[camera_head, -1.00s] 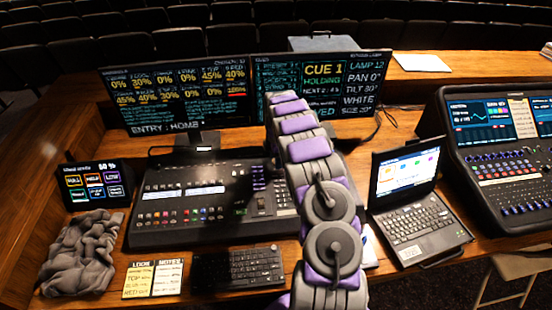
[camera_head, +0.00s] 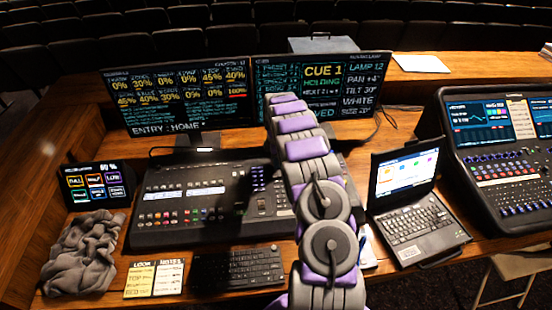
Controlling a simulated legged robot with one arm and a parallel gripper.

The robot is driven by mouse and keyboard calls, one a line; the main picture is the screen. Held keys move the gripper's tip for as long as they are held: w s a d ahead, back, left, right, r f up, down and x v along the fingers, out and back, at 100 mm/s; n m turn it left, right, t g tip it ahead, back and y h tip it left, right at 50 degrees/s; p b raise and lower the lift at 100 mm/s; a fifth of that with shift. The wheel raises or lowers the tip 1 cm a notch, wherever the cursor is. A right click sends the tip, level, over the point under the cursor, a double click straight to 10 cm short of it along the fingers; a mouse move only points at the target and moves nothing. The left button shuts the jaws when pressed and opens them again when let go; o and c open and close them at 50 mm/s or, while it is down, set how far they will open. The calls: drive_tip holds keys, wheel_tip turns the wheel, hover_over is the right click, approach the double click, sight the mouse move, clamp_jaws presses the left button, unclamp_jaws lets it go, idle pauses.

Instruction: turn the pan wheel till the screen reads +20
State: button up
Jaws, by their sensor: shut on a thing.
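The right desk screen (camera_head: 322,85) shows CUE 1 in yellow. Its right column reads LAMP 12, PAN +4°, TILT 30° and WHITE. My purple and grey arm (camera_head: 306,149) rises from the bottom middle and crosses in front of the mixing desk (camera_head: 190,205) and the screen's left part. My gripper is not visible; the arm covers the area where it may be. I cannot make out the pan wheel, and the right part of the desk is partly behind the arm.
Left are a second screen (camera_head: 178,97), a small button screen (camera_head: 97,185), a grey cloth (camera_head: 82,254) and note cards (camera_head: 154,278). A keyboard (camera_head: 240,268) lies in front. Right are a laptop (camera_head: 412,195) and another console (camera_head: 497,155).

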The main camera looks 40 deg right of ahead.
drive_tip(key=m+p, duration=0.2)
drive_tip(key=m, duration=0.4)
drive_tip(key=shift+w+r, duration=0.1)
drive_tip(key=shift+w, duration=0.05)
idle(0.4)
drive_tip(key=o, duration=1)
drive_tip(key=shift+d, duration=0.1)
drive_tip(key=shift+o, duration=0.2)
wheel_tip(320, 180, up, 17)
drive_tip(key=p, duration=0.1)
drive_tip(key=shift+p, duration=0.35)
